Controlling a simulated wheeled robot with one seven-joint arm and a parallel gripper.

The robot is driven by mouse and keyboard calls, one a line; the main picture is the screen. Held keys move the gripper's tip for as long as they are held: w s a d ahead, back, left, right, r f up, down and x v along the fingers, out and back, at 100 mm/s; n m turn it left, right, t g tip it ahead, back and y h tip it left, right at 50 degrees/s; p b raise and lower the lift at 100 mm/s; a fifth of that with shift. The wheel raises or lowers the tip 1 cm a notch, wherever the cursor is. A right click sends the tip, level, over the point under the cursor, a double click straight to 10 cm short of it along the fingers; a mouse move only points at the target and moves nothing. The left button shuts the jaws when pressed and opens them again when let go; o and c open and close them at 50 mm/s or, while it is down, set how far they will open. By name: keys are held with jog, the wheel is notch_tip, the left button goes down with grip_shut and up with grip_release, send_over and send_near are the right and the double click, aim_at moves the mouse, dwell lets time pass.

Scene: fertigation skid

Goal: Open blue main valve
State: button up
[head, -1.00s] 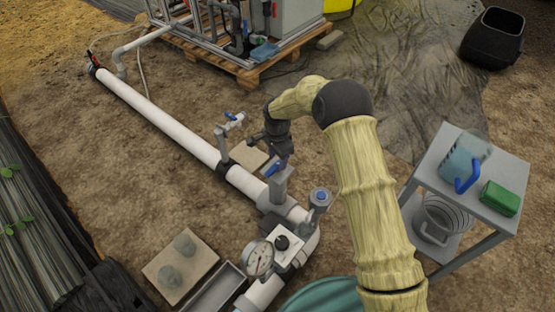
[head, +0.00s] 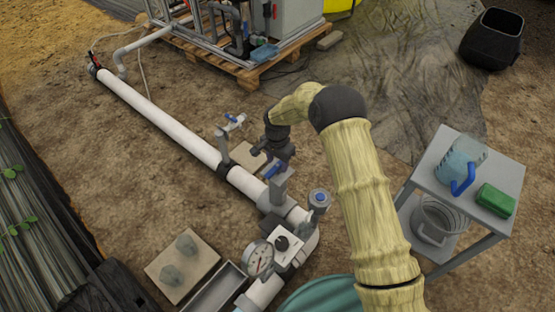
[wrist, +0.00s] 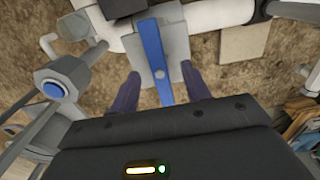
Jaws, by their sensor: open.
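The blue main valve has a long blue lever handle (head: 274,170) on a grey valve body (head: 280,188), standing on the large white pipe. The wrist view shows the lever (wrist: 153,58) running up and down the picture over the grey body (wrist: 176,45). My gripper (wrist: 160,88) is open, with one dark purple finger on each side of the lever. A gap shows between the lever and each finger. In the head view, my gripper (head: 276,160) is right above the valve, and its fingers partly hide the lever.
A blue-topped grey fitting (head: 319,196) stands close right of the valve. A pressure gauge (head: 259,258) sits in front. A small blue-handled tap (head: 231,120) rises behind left. A grey table (head: 480,232) with a jug and green box is at right.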

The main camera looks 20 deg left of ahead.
aim_at(278, 165)
jog(key=shift+f+b, duration=0.5)
jog(key=shift+f, duration=1.05)
